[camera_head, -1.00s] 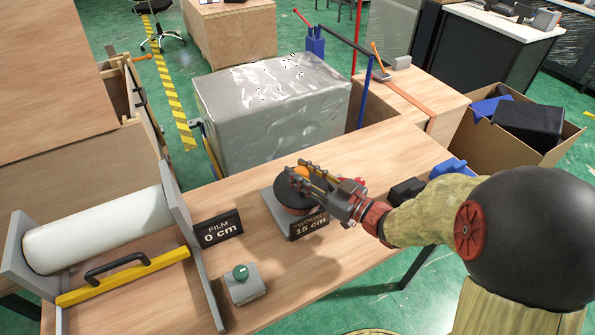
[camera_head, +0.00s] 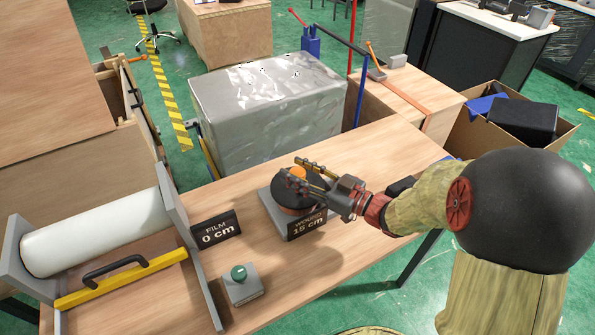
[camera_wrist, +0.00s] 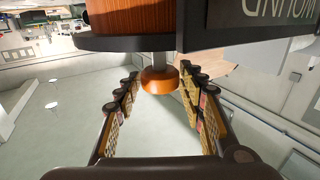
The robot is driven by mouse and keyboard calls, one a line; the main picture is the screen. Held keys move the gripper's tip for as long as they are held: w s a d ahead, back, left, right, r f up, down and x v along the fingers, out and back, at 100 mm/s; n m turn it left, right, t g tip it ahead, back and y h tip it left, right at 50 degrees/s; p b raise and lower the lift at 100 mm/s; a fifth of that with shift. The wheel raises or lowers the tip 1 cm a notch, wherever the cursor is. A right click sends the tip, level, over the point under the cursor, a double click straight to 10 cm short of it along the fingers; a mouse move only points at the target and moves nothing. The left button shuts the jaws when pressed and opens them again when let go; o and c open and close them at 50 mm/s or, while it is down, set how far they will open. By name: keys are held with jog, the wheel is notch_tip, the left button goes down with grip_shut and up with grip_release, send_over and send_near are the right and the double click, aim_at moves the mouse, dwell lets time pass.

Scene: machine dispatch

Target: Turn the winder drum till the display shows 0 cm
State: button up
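The winder drum (camera_head: 296,204) is a dark round drum with a brown side on a grey base, with an orange knob (camera_head: 298,173) on top. Its sign (camera_head: 307,224) reads WOUND 15 cm. A separate sign (camera_head: 216,229) to its left reads FILM 0 cm. My gripper (camera_head: 306,172) reaches in from the right over the drum. In the wrist view the knob (camera_wrist: 160,80) sits between the parted fingertips, with a small gap apparent on each side. The drum's brown side (camera_wrist: 130,16) fills the top of that view.
A white film roll (camera_head: 98,233) lies in a grey holder at left, with a yellow bar (camera_head: 122,278) and black handle before it. A green button box (camera_head: 241,284) stands on the table (camera_head: 285,275) in front of the drum. A wrapped block (camera_head: 265,110) stands behind.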

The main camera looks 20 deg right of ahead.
jog(key=shift+o, duration=0.6)
jog(key=shift+s+d, duration=0.45)
jog(key=v, duration=1)
jog(key=shift+s+d, duration=0.2)
jog(key=shift+s, duration=0.15)
jog(key=shift+w, duration=0.15)
